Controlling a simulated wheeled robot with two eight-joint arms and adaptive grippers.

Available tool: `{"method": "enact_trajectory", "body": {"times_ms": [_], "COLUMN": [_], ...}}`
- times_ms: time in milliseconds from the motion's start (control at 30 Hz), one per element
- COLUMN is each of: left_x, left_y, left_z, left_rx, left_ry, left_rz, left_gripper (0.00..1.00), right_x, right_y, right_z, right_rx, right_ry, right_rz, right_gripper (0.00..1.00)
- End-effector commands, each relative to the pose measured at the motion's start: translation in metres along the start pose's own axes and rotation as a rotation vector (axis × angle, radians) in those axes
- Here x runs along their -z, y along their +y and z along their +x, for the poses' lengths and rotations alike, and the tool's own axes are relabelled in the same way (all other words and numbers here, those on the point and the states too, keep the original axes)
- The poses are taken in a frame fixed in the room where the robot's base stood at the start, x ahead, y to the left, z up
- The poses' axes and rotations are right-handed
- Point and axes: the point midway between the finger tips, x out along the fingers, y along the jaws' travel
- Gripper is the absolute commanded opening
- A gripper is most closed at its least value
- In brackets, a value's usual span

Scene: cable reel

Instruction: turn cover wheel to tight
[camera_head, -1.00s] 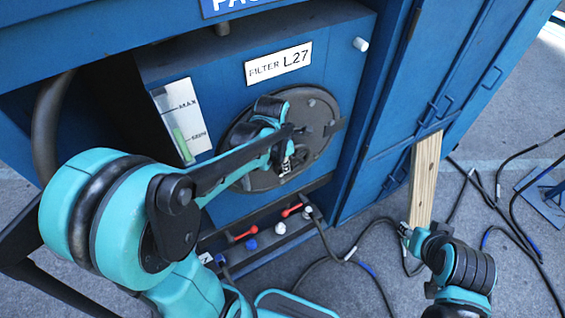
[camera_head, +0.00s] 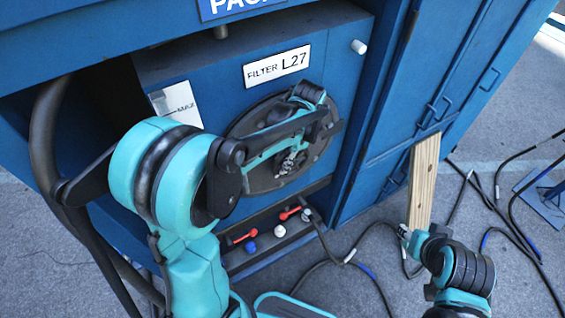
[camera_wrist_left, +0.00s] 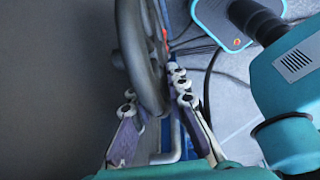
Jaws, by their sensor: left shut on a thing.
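The dark round filter cover with its cover wheel (camera_head: 262,180) is on the front of the blue cabinet, below the label "FILTER L27". My left arm reaches across it and hides much of it. My left gripper (camera_head: 291,161) is at the wheel's lower middle, shut on the wheel. In the left wrist view the wheel's thick dark rim (camera_wrist_left: 138,45) runs between the two fingers of the gripper (camera_wrist_left: 154,90). My right gripper (camera_head: 405,233) is at the lower end of a wooden board (camera_head: 424,180); whether its fingers grip the board is too small to tell.
A white level gauge (camera_head: 178,103) sits left of the cover, partly hidden by my left arm. Red-handled valves (camera_head: 245,237) line a ledge below. Dark hoses (camera_head: 45,130) hang at the left. Cables (camera_head: 372,228) lie on the floor. A closed blue door (camera_head: 400,110) stands right.

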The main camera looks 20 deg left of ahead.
Motion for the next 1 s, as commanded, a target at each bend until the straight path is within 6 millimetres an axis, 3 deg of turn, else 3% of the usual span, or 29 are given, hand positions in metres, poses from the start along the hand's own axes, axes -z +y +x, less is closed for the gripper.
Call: {"method": "enact_trajectory", "body": {"times_ms": [133, 167, 233, 633, 1000], "left_x": [0.000, 0.000, 0.000, 0.000, 0.000], "left_y": [-0.001, -0.001, -0.001, 0.000, -0.001], "left_z": [0.001, 0.001, 0.001, -0.007, -0.082], "left_rx": [0.000, 0.000, 0.000, 0.000, 0.000], "left_ry": [0.000, 0.000, 0.000, -0.001, -0.001], "left_rz": [0.001, 0.001, 0.001, 0.001, 0.002], "left_gripper": [0.00, 0.17, 0.33, 0.33, 0.33], "right_x": [0.000, 0.000, 0.000, 0.000, 0.000], "right_y": [0.000, 0.000, 0.000, 0.000, 0.000], "right_z": [0.000, 0.000, 0.000, 0.000, 0.000], "right_rx": [0.000, 0.000, 0.000, 0.000, 0.000], "right_ry": [0.000, 0.000, 0.000, 0.000, 0.000], "right_rz": [0.000, 0.000, 0.000, 0.000, 0.000], "right_gripper": [0.40, 0.40, 0.40, 0.40, 0.40]}}
